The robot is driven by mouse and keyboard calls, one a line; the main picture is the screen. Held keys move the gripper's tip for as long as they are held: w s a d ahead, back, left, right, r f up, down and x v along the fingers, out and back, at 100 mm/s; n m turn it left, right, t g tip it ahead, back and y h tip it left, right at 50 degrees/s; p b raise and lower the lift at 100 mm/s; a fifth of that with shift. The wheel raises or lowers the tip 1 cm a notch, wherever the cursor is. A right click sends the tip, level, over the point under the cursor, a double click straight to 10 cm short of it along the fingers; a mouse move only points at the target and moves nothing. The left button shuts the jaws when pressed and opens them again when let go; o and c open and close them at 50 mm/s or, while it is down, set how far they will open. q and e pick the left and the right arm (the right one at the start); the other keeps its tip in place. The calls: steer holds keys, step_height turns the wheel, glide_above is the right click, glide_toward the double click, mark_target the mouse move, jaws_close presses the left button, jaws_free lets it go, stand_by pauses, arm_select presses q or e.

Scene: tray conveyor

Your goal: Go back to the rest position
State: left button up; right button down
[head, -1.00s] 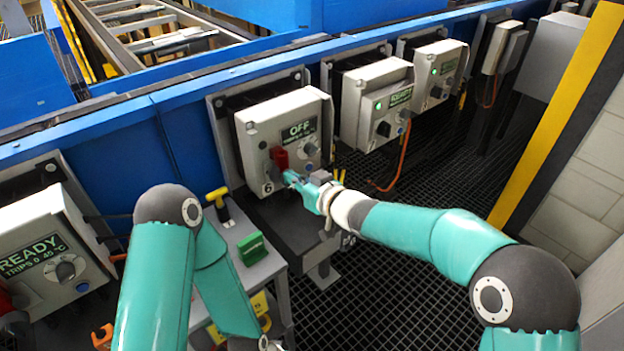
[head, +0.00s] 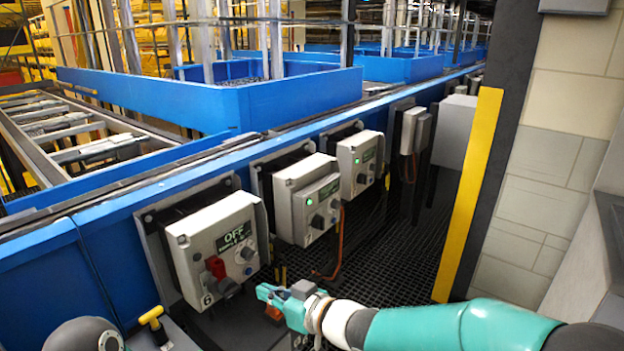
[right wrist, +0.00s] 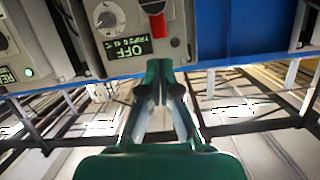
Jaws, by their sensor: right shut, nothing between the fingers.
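My right gripper (head: 272,293) is shut and empty, in front of and to the lower right of the control box numbered 6 (head: 189,251). A gap shows between the fingertips and that box. The box reads OFF and has a red handle (head: 215,267) on its front. In the right wrist view my shut gripper (right wrist: 160,70) points at the OFF box (right wrist: 128,30), with the red handle (right wrist: 157,24) just beyond the fingertips. My left gripper is out of view; only a piece of my left arm shows at the bottom left.
Other boxes with green lights (head: 305,200) line the blue conveyor side to the right. A yellow and black post (head: 470,190) and a tiled wall (head: 560,120) stand at the right. A yellow-handled tool (head: 152,318) is at the bottom left. Dark grating floor (head: 400,245) lies between.

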steer(key=s+d+f+m+g+h+p, duration=0.1)
steer(key=s+d+f+m+h+p, duration=0.2)
steer(key=d+f, duration=0.55)
steer(key=s+d+f+m+h+p, duration=0.1)
steer(key=d+f+m+h+p, duration=0.3)
steer(key=d+f, duration=0.5)
steer(key=s+d+f+m+g, duration=0.1)
steer(key=s+d+f+g, duration=0.1)
steer(key=s, duration=0.5)
steer(key=s+d+f+m+g+h, duration=0.1)
steer(key=s+d+f+m+g, duration=0.1)
steer(key=s+f, duration=0.3)
steer(key=s+d+f+m+g, duration=0.1)
steer(key=s+f, duration=0.3)
steer(key=s, duration=0.6)
steer(key=shift+s+d+m+g+h, duration=0.35)
steer(key=shift+d+g, duration=0.3)
steer(key=shift+g, duration=0.25)
steer(key=shift+w, duration=0.1)
